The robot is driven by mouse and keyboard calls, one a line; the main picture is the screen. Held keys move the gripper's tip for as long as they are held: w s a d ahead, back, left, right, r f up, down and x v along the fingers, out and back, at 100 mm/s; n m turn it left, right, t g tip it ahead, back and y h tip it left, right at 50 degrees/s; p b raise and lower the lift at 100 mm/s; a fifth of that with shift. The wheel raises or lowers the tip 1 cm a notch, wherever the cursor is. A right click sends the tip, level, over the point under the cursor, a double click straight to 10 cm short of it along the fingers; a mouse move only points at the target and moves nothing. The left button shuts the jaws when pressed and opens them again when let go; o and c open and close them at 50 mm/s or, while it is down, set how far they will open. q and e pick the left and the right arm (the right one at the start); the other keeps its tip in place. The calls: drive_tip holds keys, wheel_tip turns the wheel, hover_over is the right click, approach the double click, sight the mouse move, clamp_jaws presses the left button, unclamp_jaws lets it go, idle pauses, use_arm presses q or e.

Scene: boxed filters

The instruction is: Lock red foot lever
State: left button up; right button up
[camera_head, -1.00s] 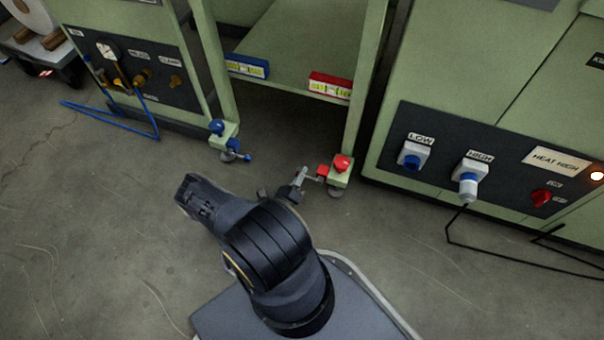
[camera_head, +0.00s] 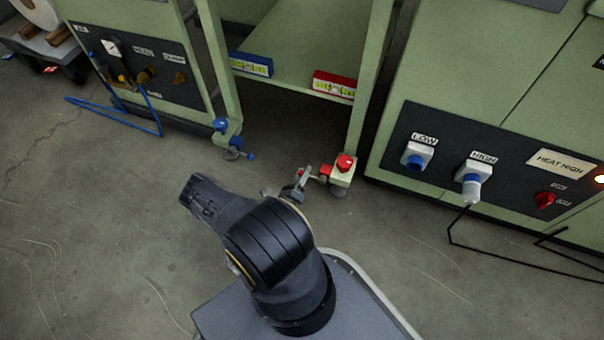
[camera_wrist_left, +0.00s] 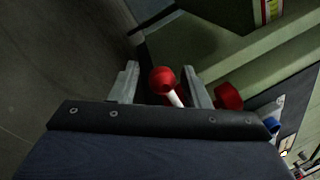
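The red foot lever (camera_head: 325,171) sticks out to the left from the green right foot of the cart, beside a red knob (camera_head: 344,162) on that foot. In the left wrist view the lever's red ball end (camera_wrist_left: 162,80) and pale stem show between my fingers. The foot's red knob (camera_wrist_left: 228,96) is to the right, outside the fingers. My left gripper (camera_head: 303,181) is at the lever's end. Its two fingers (camera_wrist_left: 161,86) are apart, with visible gaps beside the ball. Contact with the stem cannot be told. My right gripper is not in view.
A blue foot lever (camera_head: 249,156) is on the cart's left foot. Blue (camera_head: 251,65) and red (camera_head: 334,86) boxes sit on the cart's shelf (camera_head: 300,50). A control panel (camera_head: 480,175) stands right, with a black cable on the floor. The floor at left is mostly clear.

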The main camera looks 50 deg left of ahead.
use_arm(q)
drive_tip(key=p+v, duration=0.1)
drive_tip(key=v, duration=0.6)
drive_tip(key=shift+s+d+p, duration=0.2)
drive_tip(key=shift+s+p, duration=0.15)
drive_tip(key=shift+p, duration=0.05)
drive_tip(key=shift+f, duration=0.1)
